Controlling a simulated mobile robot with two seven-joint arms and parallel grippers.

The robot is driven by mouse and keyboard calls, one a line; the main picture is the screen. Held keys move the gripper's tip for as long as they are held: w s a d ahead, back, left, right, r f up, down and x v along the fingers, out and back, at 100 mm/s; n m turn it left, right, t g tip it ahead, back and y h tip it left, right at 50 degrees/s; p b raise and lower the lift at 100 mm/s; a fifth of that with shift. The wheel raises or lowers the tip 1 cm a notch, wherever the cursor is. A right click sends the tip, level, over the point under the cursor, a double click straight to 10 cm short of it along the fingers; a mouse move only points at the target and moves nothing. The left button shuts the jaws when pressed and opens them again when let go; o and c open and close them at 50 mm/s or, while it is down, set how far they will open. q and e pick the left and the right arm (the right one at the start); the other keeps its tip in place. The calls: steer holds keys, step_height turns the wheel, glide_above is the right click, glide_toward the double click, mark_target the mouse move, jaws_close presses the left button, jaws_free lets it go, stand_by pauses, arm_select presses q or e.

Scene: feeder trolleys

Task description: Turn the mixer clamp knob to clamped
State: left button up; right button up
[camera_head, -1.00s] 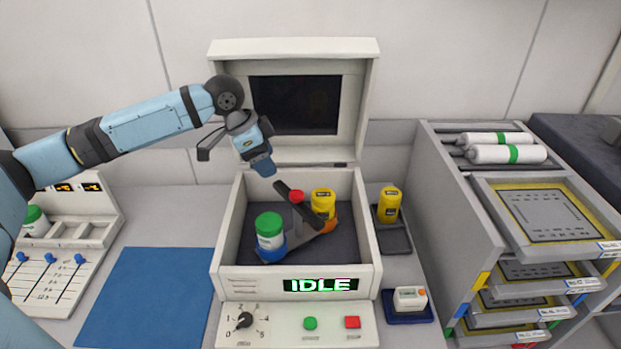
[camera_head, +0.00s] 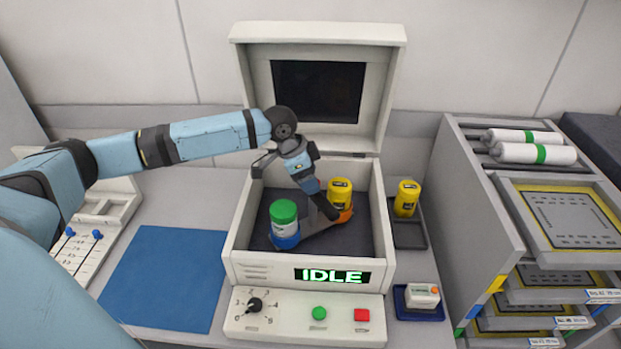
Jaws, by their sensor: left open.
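The mixer (camera_head: 262,268) stands open with its lid (camera_head: 317,32) raised, and its display (camera_head: 333,276) reads IDLE. Inside, a jar with a green lid (camera_head: 284,213) sits in a blue holder (camera_head: 285,240) at the left. A yellow jar (camera_head: 340,191) sits in an orange holder (camera_head: 345,214) at the right. My left gripper (camera_head: 322,207) reaches down into the mixer between the two jars, over the grey holder arm (camera_head: 315,230). It is open. The clamp knob is hidden behind the gripper, so its position cannot be told. My right gripper is out of view.
A control panel with a black dial (camera_head: 254,304), green button (camera_head: 319,313) and red button (camera_head: 361,314) is at the front. Another yellow jar (camera_head: 407,197) stands on a dark tray (camera_head: 408,238) at the right. A blue mat (camera_head: 165,278) lies clear at the left.

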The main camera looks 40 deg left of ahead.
arm_select(q)
steer(key=shift+w+d+f, duration=0.15)
steer(key=shift+f, duration=0.3)
steer(key=shift+c, duration=0.2)
